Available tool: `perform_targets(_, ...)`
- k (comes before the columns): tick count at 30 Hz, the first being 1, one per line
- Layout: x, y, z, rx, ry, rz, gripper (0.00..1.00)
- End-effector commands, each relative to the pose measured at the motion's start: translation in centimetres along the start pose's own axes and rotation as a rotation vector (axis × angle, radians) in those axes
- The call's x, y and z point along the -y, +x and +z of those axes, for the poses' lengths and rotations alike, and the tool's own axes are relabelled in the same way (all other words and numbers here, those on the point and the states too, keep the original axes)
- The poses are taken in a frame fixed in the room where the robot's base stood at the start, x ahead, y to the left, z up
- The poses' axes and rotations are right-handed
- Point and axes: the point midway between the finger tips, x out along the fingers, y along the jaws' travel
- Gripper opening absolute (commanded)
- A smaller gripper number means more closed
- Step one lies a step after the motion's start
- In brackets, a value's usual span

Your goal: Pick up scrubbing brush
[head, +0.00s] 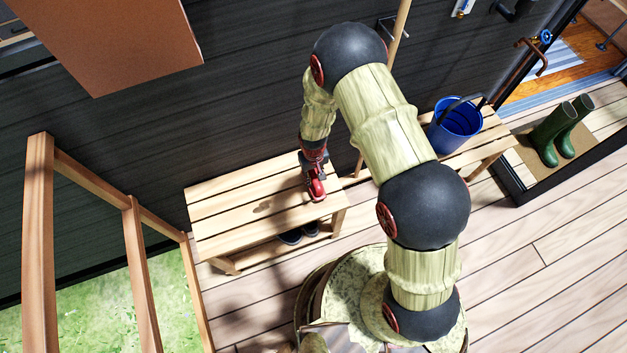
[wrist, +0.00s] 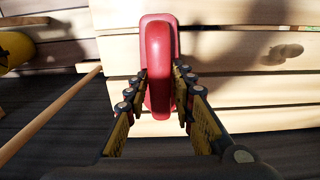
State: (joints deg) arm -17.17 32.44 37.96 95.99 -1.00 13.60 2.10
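The scrubbing brush (wrist: 160,65) is red, with a rounded body and a raised loop handle. In the wrist view it is between the two fingers of my gripper (wrist: 160,80), which lie close along both sides of the handle and appear shut on it. In the head view the brush (head: 317,188) shows as a small red shape at my gripper (head: 314,172), over the right part of the slatted wooden bench (head: 225,210). Its underside is hidden, so I cannot tell whether it touches the bench. A shadow falls on the slats beside it.
Dark shoes (head: 290,237) are under the bench. A wooden pole (head: 400,30) leans on the dark wall. A blue bucket (head: 458,120) stands on another bench, with green boots (head: 553,135) to its right. A wooden frame (head: 40,220) is at left; the plank floor is open at right.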

Motion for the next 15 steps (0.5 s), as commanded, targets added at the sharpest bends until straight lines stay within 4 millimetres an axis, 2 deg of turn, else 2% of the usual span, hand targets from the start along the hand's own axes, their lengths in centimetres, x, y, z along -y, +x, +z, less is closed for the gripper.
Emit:
perform_targets(11,0.00,0.00,0.01,0.000,0.000,0.000,0.01)
perform_targets(15,0.00,0.00,0.01,0.000,0.000,0.000,0.00)
